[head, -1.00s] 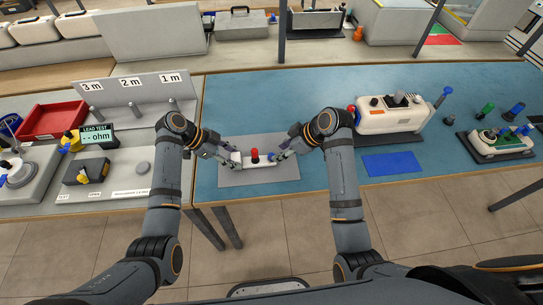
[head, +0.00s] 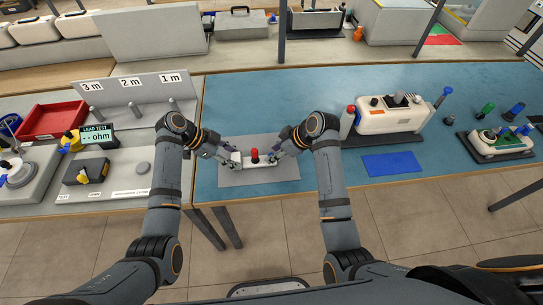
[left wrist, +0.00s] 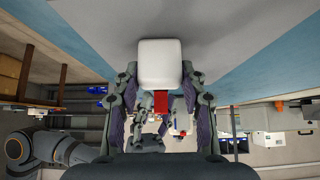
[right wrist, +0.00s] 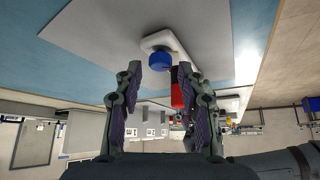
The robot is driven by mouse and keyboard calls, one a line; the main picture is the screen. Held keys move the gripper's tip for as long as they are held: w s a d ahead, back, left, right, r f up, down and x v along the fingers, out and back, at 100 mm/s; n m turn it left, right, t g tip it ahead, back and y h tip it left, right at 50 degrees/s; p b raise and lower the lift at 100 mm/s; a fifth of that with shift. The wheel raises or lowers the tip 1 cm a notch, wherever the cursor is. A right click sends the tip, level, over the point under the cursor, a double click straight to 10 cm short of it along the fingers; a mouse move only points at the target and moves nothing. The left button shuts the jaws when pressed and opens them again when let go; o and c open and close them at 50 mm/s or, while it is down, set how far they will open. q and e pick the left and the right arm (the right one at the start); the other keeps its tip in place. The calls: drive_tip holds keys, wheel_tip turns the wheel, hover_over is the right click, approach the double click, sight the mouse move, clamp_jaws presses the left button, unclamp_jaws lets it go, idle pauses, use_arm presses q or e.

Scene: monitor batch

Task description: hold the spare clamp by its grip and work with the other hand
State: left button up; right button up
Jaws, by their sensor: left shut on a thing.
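The spare clamp (head: 262,162) is a white bar with a red knob (head: 255,154) standing up in its middle. It is on a grey mat on the blue bench top. My left gripper (head: 231,159) is shut on the clamp's white left end, which fills the space between the fingers in the left wrist view (left wrist: 160,65). My right gripper (head: 279,151) is at the clamp's right end. In the right wrist view its fingers (right wrist: 160,78) are apart and empty, with a blue knob (right wrist: 160,62) just beyond the tips. The red knob shows behind it (right wrist: 178,88).
The grey mat (head: 230,179) has bare room in front. A white device (head: 390,118) with knobs stands right of my right arm, near a blue mat (head: 391,163). A lead tester (head: 96,137) and red tray (head: 52,120) are at left.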

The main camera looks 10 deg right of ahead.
drive_tip(key=shift+r, duration=0.55)
drive_tip(key=shift+f, duration=1.25)
drive_tip(key=shift+c, duration=0.3)
